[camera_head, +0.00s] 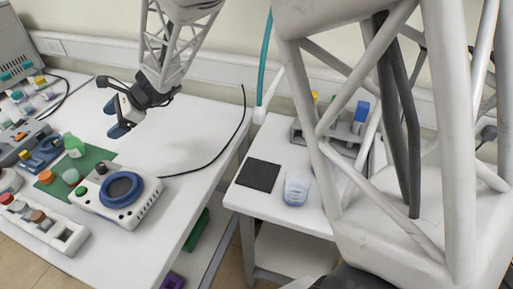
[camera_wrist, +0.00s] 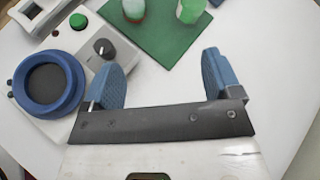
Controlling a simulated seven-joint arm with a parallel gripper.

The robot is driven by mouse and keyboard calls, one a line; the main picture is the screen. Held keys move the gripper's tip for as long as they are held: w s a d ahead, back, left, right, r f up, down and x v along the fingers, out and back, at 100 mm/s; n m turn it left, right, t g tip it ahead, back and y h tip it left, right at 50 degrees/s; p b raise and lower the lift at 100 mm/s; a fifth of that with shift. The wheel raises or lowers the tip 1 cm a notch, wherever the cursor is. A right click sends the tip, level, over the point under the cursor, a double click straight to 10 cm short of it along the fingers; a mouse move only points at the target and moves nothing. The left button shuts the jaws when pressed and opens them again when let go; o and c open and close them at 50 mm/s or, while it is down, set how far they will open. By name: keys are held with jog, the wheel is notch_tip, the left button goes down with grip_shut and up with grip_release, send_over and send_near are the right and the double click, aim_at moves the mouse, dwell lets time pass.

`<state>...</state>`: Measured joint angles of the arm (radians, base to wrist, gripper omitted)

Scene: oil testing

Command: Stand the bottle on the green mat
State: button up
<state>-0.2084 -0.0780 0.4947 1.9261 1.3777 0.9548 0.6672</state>
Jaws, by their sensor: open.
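The green mat (camera_head: 98,158) lies on the left table; its edge also shows in the wrist view (camera_wrist: 165,42). A green bottle (camera_head: 74,147) stands at the mat's back edge. A pale, green-tinted container (camera_head: 71,177) and an orange-capped one (camera_head: 46,178) are at its front part. The wrist view shows a green container (camera_wrist: 190,11) and a whitish one (camera_wrist: 134,9) on the mat, both cut off at the top. I cannot tell which is the task's bottle. My gripper (camera_head: 112,119) is open and empty, above the table right of the mat; its blue fingers (camera_wrist: 160,62) are apart.
A white device with a blue ring (camera_head: 121,189) stands right beside the mat. A white rack (camera_head: 66,238) of capped containers is in front. The left table's back right is mostly clear.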

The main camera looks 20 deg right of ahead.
jog(key=s+d+r+n+h, duration=0.2)
jog(key=s+d+n+h, duration=0.2)
jog(key=s+d, duration=0.5)
jog(key=s+d+r+n+h, duration=0.3)
jog(key=s+d+n, duration=0.3)
jog(key=s+d, duration=0.4)
jog(key=s+d+r+n+h, duration=0.3)
jog(key=s+d+n, duration=0.3)
jog(key=s, duration=1)
jog(key=d+h, duration=0.1)
jog(key=d, duration=0.2)
jog(key=shift+d+t+h, duration=0.3)
jog(key=shift+t+h, duration=0.1)
